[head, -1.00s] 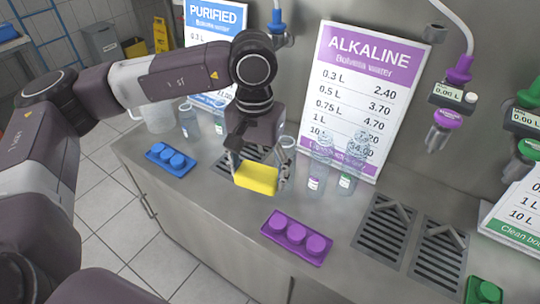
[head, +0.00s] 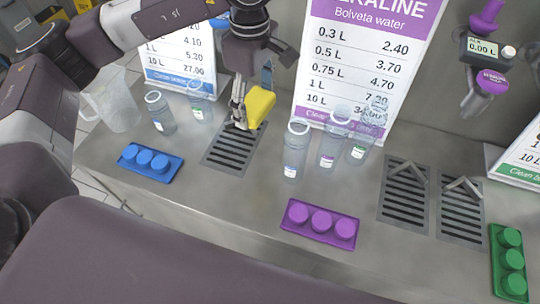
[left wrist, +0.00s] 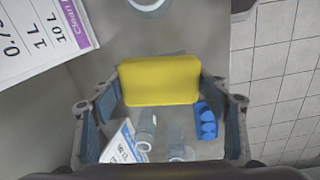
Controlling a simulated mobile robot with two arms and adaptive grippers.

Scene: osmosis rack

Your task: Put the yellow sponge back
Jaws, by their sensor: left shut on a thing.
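The yellow sponge (head: 260,106) is in my left gripper (head: 246,112), tilted and raised above the left drain grate (head: 234,151) on the steel counter. My left gripper points down from the arm at the upper left. In the left wrist view the sponge (left wrist: 160,81) spans much of the room between the two fingers of the left gripper (left wrist: 160,104), broad side toward the camera. The far finger is partly hidden by the sponge in the head view. My right gripper is not in view.
Clear bottles (head: 296,152) stand right of the sponge, more (head: 160,113) to its left. A clear pitcher (head: 114,101) is at far left. Blue (head: 151,162), purple (head: 320,223) and green (head: 511,262) button panels line the front. The alkaline sign (head: 365,60) stands behind.

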